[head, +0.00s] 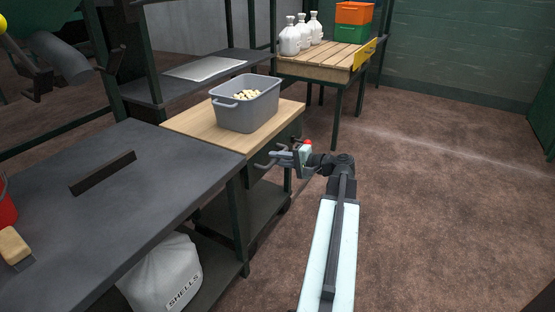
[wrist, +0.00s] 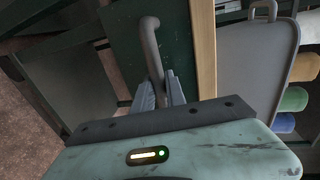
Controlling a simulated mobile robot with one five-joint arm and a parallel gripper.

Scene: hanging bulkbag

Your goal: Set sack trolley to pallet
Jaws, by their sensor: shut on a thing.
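A low trolley with a pale wooden top (head: 183,122) and dark green sides stands at the right end of the dark workbench. A grey bent bar handle (head: 262,164) sticks out from its near right side. My gripper (head: 279,158) is at this handle. In the wrist view my gripper (wrist: 161,92) is shut on the handle (wrist: 150,42), with a finger on each side of the bar. The trolley's wooden edge (wrist: 203,45) runs beside it. No floor pallet can be made out; a slatted wooden top (head: 318,62) shows on the back stand.
A grey tub (head: 248,113) of pale pieces sits on the trolley. The dark workbench (head: 120,165) adjoins it at left, with a white sack (head: 165,275) marked SHELLS beneath. White jugs (head: 290,40) and orange and green crates (head: 352,33) stand at the back. Floor at right is clear.

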